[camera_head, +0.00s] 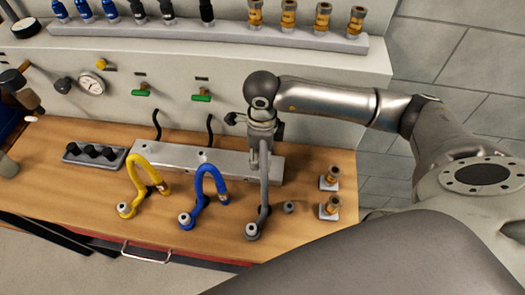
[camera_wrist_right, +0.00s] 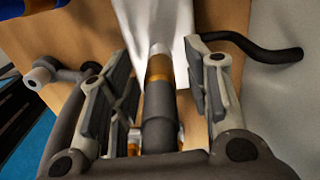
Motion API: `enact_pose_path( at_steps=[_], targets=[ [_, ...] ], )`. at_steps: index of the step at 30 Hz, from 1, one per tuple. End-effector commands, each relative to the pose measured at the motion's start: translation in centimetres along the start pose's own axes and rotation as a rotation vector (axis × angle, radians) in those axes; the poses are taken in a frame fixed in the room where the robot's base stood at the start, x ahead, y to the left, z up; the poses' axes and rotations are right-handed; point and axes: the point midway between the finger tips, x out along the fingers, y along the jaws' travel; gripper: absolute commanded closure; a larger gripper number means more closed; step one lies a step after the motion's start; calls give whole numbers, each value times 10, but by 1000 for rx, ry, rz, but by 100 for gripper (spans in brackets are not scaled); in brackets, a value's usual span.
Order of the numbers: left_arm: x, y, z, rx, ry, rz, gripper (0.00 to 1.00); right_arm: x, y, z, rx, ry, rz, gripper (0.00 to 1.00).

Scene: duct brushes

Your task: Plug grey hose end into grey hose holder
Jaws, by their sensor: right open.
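My right gripper (camera_head: 261,128) is over the right part of the long metal holder block (camera_head: 195,160). In the wrist view my right gripper (camera_wrist_right: 160,62) is open, its fingers on either side of a dark grey hose end (camera_wrist_right: 159,125) with a brass band. Its tip points at the pale block (camera_wrist_right: 175,15); I cannot tell whether it is seated. In the head view the grey hose (camera_head: 264,185) runs from below the gripper towards the front, to a round fitting (camera_head: 252,231) on the bench. My left gripper is not in view.
A yellow hose (camera_head: 133,175) and a blue hose (camera_head: 200,180) arch in front of the block. Two brass fittings (camera_head: 330,178) (camera_head: 329,208) stand at the right. A tray with black knobs (camera_head: 92,152) lies left. A shelf (camera_head: 230,38) with several fittings is behind.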

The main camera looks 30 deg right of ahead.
Motion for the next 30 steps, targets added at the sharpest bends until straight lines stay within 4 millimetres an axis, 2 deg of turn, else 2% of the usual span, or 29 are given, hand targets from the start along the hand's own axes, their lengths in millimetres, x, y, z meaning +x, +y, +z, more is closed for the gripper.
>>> enact_pose_path(
  at_steps=[10, 21, 30],
  targets=[
    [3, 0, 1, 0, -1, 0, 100, 0, 0, 0, 0, 0, 0, 55],
    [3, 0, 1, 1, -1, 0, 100, 0, 0, 0, 0, 0, 0, 100],
    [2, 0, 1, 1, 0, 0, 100, -2, 0, 0, 0, 0, 0, 100]
  ],
)
